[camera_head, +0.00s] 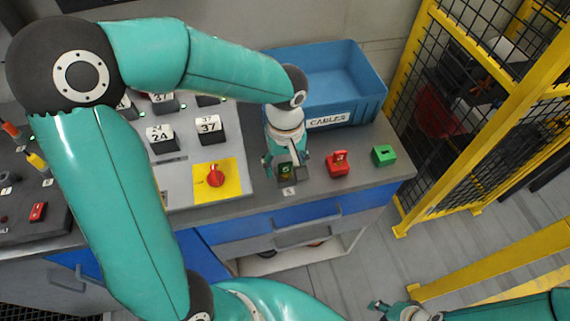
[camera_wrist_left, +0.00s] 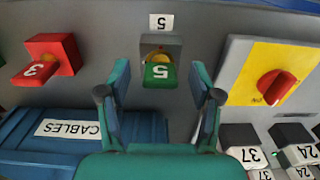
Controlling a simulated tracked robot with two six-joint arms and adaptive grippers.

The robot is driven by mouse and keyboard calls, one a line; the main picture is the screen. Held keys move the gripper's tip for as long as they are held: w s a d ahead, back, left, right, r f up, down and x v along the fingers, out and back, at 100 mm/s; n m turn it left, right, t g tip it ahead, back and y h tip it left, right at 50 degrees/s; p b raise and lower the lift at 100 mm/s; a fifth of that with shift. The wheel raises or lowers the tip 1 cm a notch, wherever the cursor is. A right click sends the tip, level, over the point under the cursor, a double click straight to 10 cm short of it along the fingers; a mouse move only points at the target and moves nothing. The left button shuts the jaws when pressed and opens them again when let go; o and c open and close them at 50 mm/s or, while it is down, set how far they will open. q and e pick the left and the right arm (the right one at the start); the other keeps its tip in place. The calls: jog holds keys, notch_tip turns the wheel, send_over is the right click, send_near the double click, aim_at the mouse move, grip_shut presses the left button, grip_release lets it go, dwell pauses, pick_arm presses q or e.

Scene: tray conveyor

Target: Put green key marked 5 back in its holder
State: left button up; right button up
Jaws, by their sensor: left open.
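The green key marked 5 (camera_wrist_left: 160,73) sits at a dark grey holder block (camera_wrist_left: 173,41), with a yellow part between its tag and the block. A white label with a 5 (camera_wrist_left: 161,22) lies beside the block. In the head view the key (camera_head: 286,169) shows small and partly covered. My left gripper (camera_wrist_left: 160,88) is open, with one finger on each side of the key and gaps to both. It also shows in the head view (camera_head: 285,167) over the grey block. My right gripper (camera_head: 385,308) is at the bottom edge, empty-looking; its jaws are unclear.
A red block with red key 3 (camera_head: 338,164) and a green block (camera_head: 384,155) stand to the right. A blue CABLES bin (camera_head: 352,75) is behind. A yellow plate with a red knob (camera_head: 215,175) and numbered blocks (camera_head: 208,126) are left. A yellow fence (camera_head: 424,60) stands right.

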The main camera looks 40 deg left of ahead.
aim_at(286, 163)
pick_arm(q)
jog(key=shift+f, duration=0.5)
grip_shut()
jog(key=shift+r, duration=0.15)
jog(key=shift+r, duration=0.1)
jog(key=shift+r+p, duration=1.15)
jog(key=shift+r, duration=0.45)
jog(key=shift+r+p, duration=1.35)
jog(key=shift+r, duration=0.7)
